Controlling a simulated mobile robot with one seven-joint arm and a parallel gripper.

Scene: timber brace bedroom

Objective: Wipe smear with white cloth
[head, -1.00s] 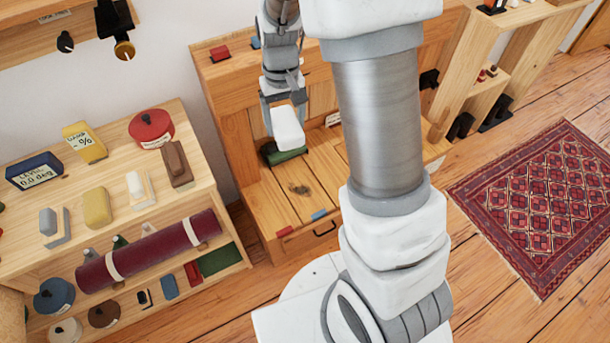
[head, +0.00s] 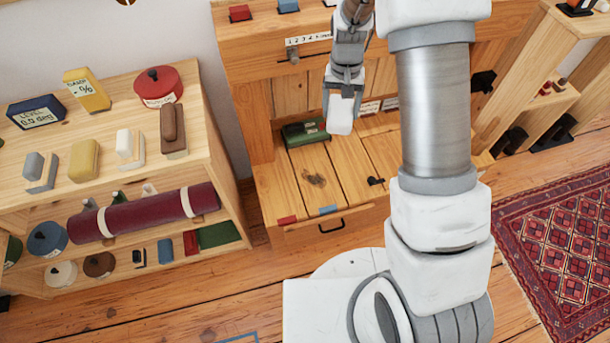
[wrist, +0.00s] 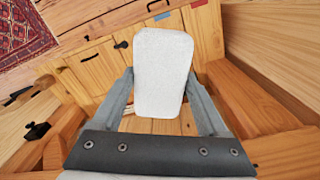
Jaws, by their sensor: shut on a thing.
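My gripper (head: 341,90) is above the wooden bench top (head: 350,160) at the centre. In the wrist view its two fingers (wrist: 160,95) are shut on the white cloth (wrist: 163,60), a pale block-like pad with rounded corners. The cloth also shows in the head view (head: 340,114), hanging below the fingers and apparently clear of the boards. A dark brown smear-like mark (head: 315,179) lies on the bench top, down and left of the cloth. I cannot tell whether it is the smear or a knot in the wood. The cloth's underside is hidden.
A green box (head: 305,132) stands at the back left of the bench top, close to the cloth. Red (head: 287,220) and blue (head: 328,209) blocks sit at the front edge. A shelf (head: 210,130) with several blocks and a maroon roll (head: 150,212) stands at left.

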